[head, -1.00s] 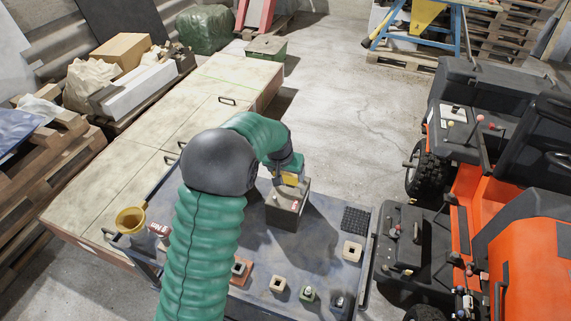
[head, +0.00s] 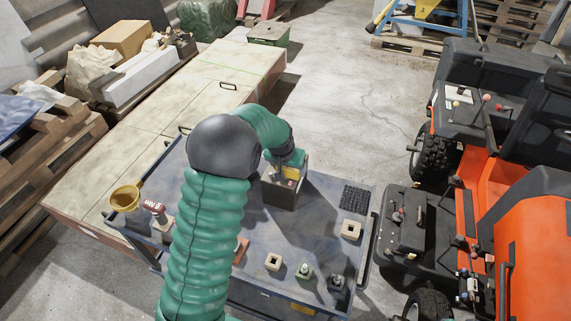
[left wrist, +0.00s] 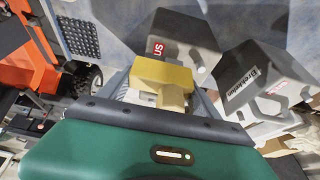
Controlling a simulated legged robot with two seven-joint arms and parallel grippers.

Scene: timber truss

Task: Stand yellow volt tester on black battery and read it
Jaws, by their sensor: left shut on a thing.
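The black battery (head: 282,194) stands upright on the blue-grey cart top, at the middle of the head view. My left gripper (head: 289,164) is at the battery's top, shut on the yellow volt tester (head: 291,173). The tester also shows in the left wrist view (left wrist: 162,78), between the fingers, with its display facing away or hidden. A dark box with a red label (left wrist: 190,42) lies just beyond it there. Whether the tester touches the battery I cannot tell. My right gripper is not in view.
The cart top (head: 320,225) holds a yellow funnel (head: 125,197), a black grid mat (head: 355,199), a beige square block (head: 351,229) and several small blocks along the front. In the left wrist view a second dark piece with printed lettering (left wrist: 245,85) is at right. An orange vehicle (head: 535,250) stands right.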

